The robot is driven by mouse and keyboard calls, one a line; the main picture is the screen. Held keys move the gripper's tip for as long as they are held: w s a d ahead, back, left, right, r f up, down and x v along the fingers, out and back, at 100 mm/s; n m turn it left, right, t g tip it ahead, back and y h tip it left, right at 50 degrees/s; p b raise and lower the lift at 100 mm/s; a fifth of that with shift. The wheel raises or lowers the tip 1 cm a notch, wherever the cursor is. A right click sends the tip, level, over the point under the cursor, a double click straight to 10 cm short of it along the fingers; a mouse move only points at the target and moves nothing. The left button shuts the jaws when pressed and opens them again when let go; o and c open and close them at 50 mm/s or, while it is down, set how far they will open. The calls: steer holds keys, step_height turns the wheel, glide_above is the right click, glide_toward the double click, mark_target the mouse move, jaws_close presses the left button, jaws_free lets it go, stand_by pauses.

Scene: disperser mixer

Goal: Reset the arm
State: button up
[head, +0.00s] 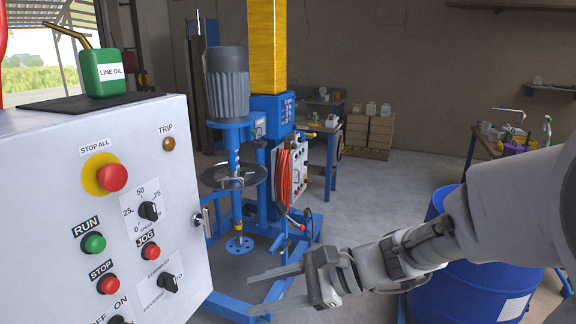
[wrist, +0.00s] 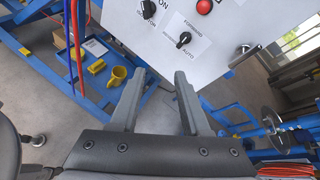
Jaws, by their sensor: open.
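My gripper (head: 277,289) is open and empty in the lower middle of the head view, with its two fingers pointing left toward the white control panel (head: 60,180). In the wrist view the two grey fingers (wrist: 158,92) stand apart with nothing between them. The panel (wrist: 222,48) fills the top middle there, beyond the fingertips. My arm reaches in from the right of the head view. The fingers appear apart from the panel.
A blue mixer with a grey motor (head: 227,82) stands behind the panel. A blue drum (head: 470,290) is beside my arm at the lower right. A green oil can (head: 103,72) sits on the panel's top. Grey floor is bare at the middle right.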

steer(key=s+d+f+n+h, duration=0.2)
steer(key=s+d+n+h, duration=0.5)
steer(key=s+n+h, duration=0.15)
steer(key=s+d+r+n+t+h, duration=0.1)
steer(key=d+r+n+t+h, duration=0.3)
steer(key=d, duration=0.7)
steer(key=shift+s+d+r+n+p, duration=0.15)
steer(key=shift+r+n+p, duration=0.25)
steer(key=shift+n, duration=0.55)
